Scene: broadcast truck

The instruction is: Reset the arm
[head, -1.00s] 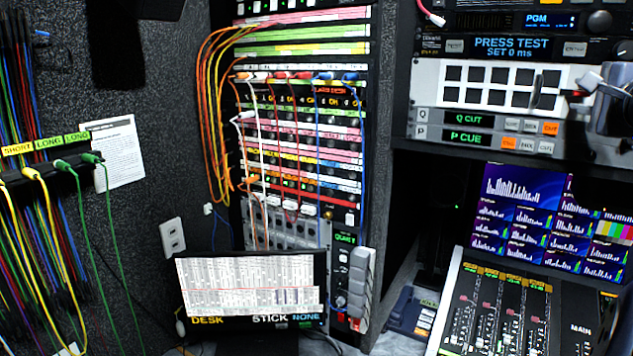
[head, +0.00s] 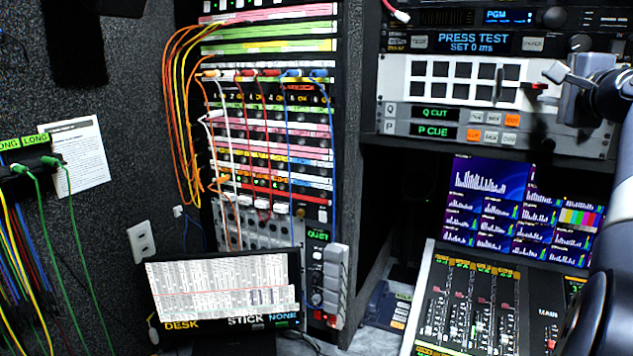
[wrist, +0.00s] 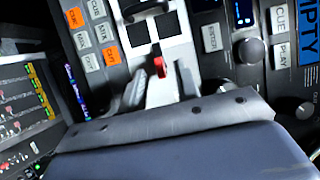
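My gripper (head: 557,90) is at the right of the head view, in front of the panel with dark square buttons (head: 466,81). Its two grey fingers look apart, with nothing seen held between them. In the wrist view the gripper (wrist: 162,92) points at the panel, its fingers blurred. A small red-tipped part (head: 538,87) sits by the panel's right end, just beyond the fingers; it also shows in the wrist view (wrist: 160,66). I cannot tell whether a finger touches it. My arm comes in from the right edge.
Below the gripper are a multi-picture screen (head: 490,178) and a fader desk (head: 475,310). A patch rack (head: 265,135) with looped cables stands left of centre, above a small monitor (head: 222,290). A dark gap lies between rack and panels.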

